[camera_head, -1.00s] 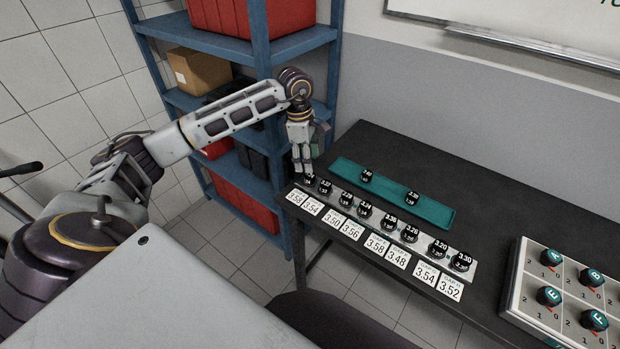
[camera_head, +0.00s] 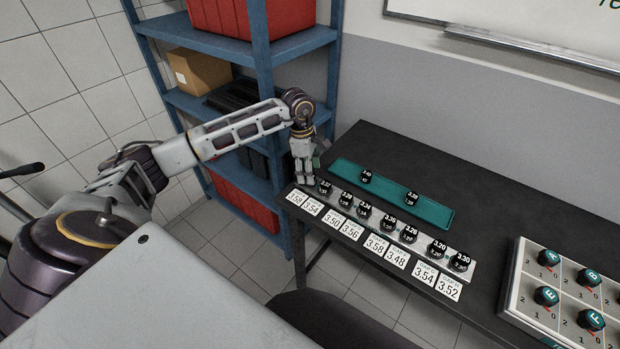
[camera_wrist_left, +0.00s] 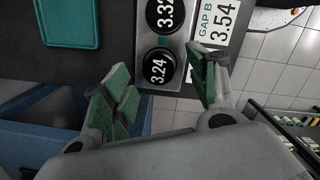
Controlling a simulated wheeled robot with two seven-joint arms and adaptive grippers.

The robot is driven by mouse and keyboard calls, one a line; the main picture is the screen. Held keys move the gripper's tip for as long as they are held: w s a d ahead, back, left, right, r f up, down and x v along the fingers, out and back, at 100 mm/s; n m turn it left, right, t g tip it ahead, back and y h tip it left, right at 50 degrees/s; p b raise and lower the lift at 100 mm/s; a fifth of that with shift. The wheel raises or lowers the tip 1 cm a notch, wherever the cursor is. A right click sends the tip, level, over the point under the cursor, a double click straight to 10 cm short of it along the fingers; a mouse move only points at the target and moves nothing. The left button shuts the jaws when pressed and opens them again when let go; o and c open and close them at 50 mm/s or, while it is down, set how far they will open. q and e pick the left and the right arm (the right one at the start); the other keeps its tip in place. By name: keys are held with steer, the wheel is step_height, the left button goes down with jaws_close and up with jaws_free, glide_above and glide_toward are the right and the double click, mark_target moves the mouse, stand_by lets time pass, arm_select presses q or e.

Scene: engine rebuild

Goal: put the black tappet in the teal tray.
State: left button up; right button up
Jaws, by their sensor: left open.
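Several black tappets with printed numbers stand in a row on a light strip (camera_head: 478,268) on the dark table. The black tappet marked 3.24 (camera_wrist_left: 160,66) is at the strip's left end, and my gripper hides it in the head view. My left gripper (camera_head: 303,180) points down over that end. In the left wrist view my left gripper (camera_wrist_left: 163,78) is open, its green-padded fingers on either side of this tappet, apart from it. The teal tray (camera_head: 437,213) lies behind the strip and holds two black tappets (camera_head: 366,176). My right gripper is out of view.
White number cards (camera_head: 377,245) lie along the strip's front. A neighbouring tappet marked 3.32 (camera_wrist_left: 165,14) stands close beside the 3.24 one. A board of lettered knobs (camera_head: 547,296) is at the right. A blue shelf (camera_head: 268,120) stands left of the table.

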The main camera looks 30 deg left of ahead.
arm_select(q)
steer(key=shift+w+d+f, duration=0.1)
steer(key=shift+f, duration=1.25)
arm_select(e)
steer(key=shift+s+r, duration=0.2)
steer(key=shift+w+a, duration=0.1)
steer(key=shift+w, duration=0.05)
arm_select(q)
steer(key=c, duration=1.2)
steer(key=shift+r, duration=0.55)
steer(key=shift+c, duration=0.2)
step_height(320, 180, up, 8)
steer(key=shift+f+b, duration=0.15)
steer(key=shift+b, duration=0.15)
steer(key=shift+r, duration=0.6)
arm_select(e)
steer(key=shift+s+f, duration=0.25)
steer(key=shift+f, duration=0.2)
